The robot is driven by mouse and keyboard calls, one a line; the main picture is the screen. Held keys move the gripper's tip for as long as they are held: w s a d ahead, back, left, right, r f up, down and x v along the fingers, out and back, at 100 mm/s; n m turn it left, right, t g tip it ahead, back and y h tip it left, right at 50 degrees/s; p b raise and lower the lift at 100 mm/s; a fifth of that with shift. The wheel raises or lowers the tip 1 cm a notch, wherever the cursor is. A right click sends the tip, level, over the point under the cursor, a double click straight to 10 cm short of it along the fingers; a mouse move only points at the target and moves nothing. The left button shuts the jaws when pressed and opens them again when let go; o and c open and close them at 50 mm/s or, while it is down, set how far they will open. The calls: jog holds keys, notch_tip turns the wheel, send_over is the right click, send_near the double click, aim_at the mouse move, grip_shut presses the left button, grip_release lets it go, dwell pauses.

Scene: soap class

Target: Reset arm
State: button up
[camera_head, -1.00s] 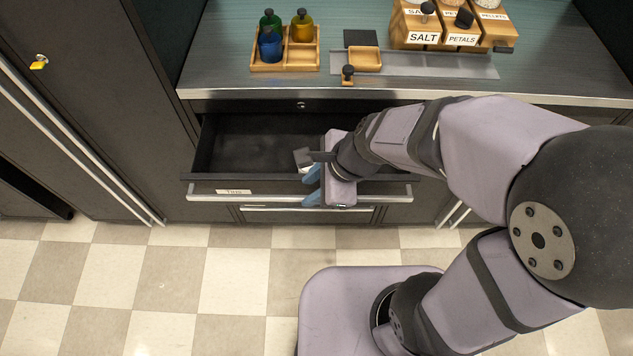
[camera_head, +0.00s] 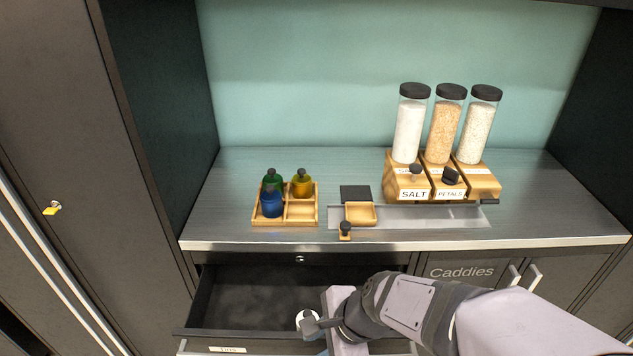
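My arm reaches in from the lower right. My gripper (camera_head: 324,344) is at the front of the open drawer (camera_head: 232,300), low in the picture. The visible left part of the drawer looks empty.
The counter (camera_head: 240,168) above the drawer holds a wooden tray (camera_head: 302,211) with green, yellow and blue bottles. A small wooden dish (camera_head: 361,214) stands mid-counter. Dispensers labelled salt (camera_head: 409,130) and petals (camera_head: 445,135), plus a third, stand right. A "Caddies" cabinet (camera_head: 462,271) is below.

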jog(key=s+d+r+n+g+h+p, duration=0.1)
jog(key=d+n+h+p, duration=0.1)
jog(key=d+n, duration=0.5)
jog(key=s+d+r+n+g+h+p, duration=0.1)
jog(key=s+d+n+h+p, duration=0.1)
jog(key=d+n, duration=0.6)
jog(key=shift+s+n+h+p, duration=0.3)
jog(key=shift+n+p, duration=0.2)
jog(key=shift+p, duration=0.05)
